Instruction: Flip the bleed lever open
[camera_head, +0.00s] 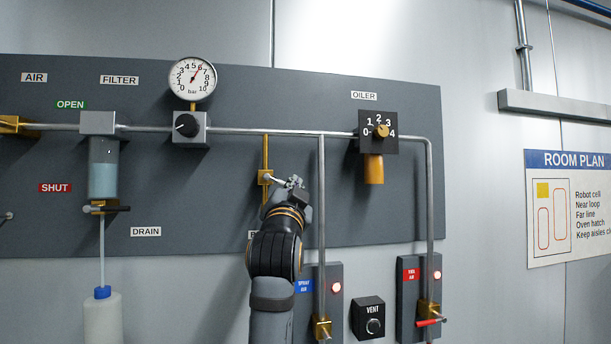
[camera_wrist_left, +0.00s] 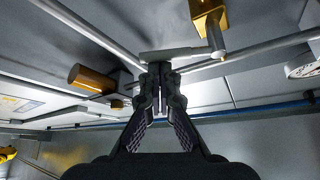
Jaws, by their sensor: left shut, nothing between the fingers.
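The bleed lever (camera_head: 276,180) is a short silver handle on a small brass valve (camera_head: 265,170) below the horizontal pipe. The lever points right and slightly down from the valve. My left gripper (camera_head: 293,184) is shut and empty at the lever's free end. In the left wrist view, the closed fingertips (camera_wrist_left: 160,68) are right at the flat grey lever (camera_wrist_left: 180,54), which extends sideways from the brass valve (camera_wrist_left: 207,14). I cannot tell whether they touch it. A label below the valve is mostly hidden by my left arm. My right gripper is not in view.
A vertical pipe (camera_head: 321,220) runs close to the right of my left gripper. The oiler (camera_head: 374,168) is further right, the gauge (camera_head: 192,79) and filter (camera_head: 103,165) left. A VENT box (camera_head: 368,319) sits below right. Bare panel lies left of the valve.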

